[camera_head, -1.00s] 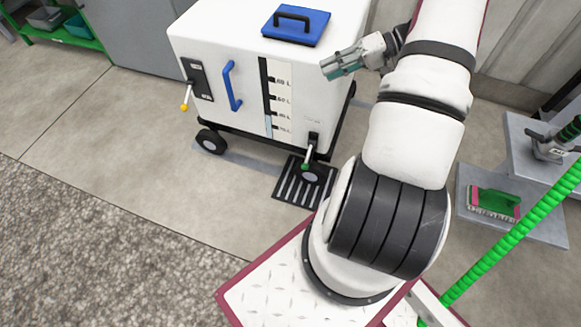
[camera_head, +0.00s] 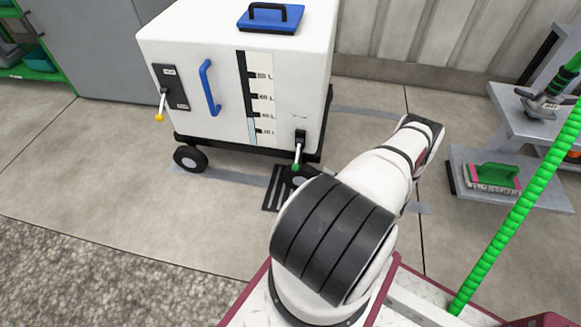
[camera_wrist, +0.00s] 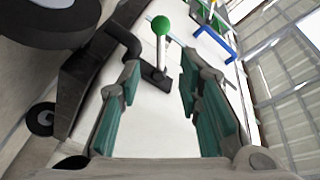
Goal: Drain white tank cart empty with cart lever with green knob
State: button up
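The white tank cart (camera_head: 215,60) stands on wheels on the concrete floor. Its lever with the green knob (camera_head: 295,167) hangs at the lower right of the front face, knob downward, above a dark floor grate (camera_head: 270,196). In the wrist view the green knob (camera_wrist: 161,26) and its grey stem lie ahead, between the two fingers and beyond their tips. My gripper (camera_wrist: 158,70) is open and empty, with teal pads. In the head view my gripper is hidden behind my arm. A gauge strip (camera_head: 262,85) shows light blue only near its bottom.
A second lever with a yellow knob (camera_head: 159,117) and a blue handle (camera_head: 209,88) are on the cart's front. A blue lid (camera_head: 270,20) is on top. Grey shelves (camera_head: 530,200) with a green brush (camera_head: 497,176) and a green pole (camera_head: 520,210) stand at right.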

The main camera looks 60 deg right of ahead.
aim_at(297, 159)
jog(key=w+b, duration=0.1)
jog(key=w, duration=0.3)
jog(key=w+b, duration=0.1)
jog(key=w, duration=0.4)
jog(key=w+b, duration=0.1)
jog(key=w, duration=0.3)
jog(key=shift+w+a, duration=0.35)
jog(key=shift+a, duration=0.05)
grip_shut()
